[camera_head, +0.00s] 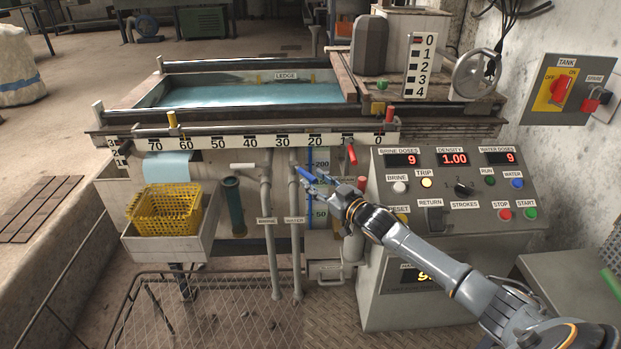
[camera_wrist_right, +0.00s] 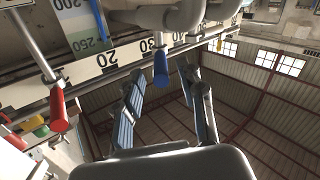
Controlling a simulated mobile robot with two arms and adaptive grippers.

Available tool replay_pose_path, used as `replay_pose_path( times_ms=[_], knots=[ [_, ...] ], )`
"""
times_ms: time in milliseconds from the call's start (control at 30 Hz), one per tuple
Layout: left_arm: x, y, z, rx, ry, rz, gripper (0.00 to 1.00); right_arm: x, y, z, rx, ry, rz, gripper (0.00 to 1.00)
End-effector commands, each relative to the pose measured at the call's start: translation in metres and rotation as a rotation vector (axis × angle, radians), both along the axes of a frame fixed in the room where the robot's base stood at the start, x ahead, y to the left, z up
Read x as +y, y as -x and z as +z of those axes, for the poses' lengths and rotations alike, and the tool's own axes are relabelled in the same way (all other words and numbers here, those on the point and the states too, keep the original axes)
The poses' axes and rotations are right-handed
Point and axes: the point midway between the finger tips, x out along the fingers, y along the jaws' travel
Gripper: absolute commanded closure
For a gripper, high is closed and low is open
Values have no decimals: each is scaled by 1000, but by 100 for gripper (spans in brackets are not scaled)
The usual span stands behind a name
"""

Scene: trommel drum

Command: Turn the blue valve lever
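The blue valve lever (camera_wrist_right: 160,68) shows in the right wrist view as a blue handle at the pipe, between my right gripper's two fingertips and beyond them. It looks untouched, with space on both sides. In the head view my right gripper (camera_head: 318,186) is at the water pipe, in front of the lever (camera_head: 304,171), which its fingers partly cover. The gripper is open and empty, its blue-padded fingers spread apart. My left gripper is not in view.
A red-handled lever (camera_wrist_right: 58,110) is left of my fingers in the wrist view. The control panel (camera_head: 460,222) stands right of the pipes. A yellow basket (camera_head: 165,208) sits in a grey bin at left. A numbered scale rail (camera_head: 230,141) runs above the pipes.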

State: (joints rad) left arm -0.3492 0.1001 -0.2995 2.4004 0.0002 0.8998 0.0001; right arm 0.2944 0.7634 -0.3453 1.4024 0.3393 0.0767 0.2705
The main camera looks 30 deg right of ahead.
Motion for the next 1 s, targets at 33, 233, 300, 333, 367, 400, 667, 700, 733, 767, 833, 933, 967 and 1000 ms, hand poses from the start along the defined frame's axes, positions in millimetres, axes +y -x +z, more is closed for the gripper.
replay_pose_path(
  times_ms=[33, 233, 300, 333, 367, 400, 667, 700, 733, 767, 833, 933, 967, 1000],
  knots=[
    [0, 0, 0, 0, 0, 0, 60, -1, 9, -2, 3, 0, 1, 61],
    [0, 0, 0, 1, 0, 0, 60, -5, 33, -1, 2, -1, 1, 61],
    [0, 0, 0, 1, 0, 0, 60, -5, 38, -1, 2, -1, 2, 61],
    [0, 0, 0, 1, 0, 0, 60, -6, 39, 0, 1, -1, 1, 61],
    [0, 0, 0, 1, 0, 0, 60, -6, 41, 0, 1, -1, 1, 61],
    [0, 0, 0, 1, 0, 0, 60, -6, 42, -1, 1, -1, 1, 61],
    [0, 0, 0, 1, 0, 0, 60, -6, 43, 0, 0, -1, 1, 61],
    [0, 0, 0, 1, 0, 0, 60, -6, 43, 0, 0, -1, 1, 63],
    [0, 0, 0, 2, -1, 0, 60, -6, 43, 0, 1, -1, 1, 69],
    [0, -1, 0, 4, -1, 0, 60, -5, 43, -1, 3, 2, 1, 75],
    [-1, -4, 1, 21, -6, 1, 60, -2, 42, -4, 18, 18, 0, 89],
    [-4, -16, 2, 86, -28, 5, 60, 10, 39, -16, 76, 89, -6, 100],
    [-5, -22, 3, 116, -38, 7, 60, 15, 38, -22, 102, 125, -10, 100],
    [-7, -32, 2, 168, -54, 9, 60, 22, 38, -31, 144, 183, -18, 100]
  ],
)
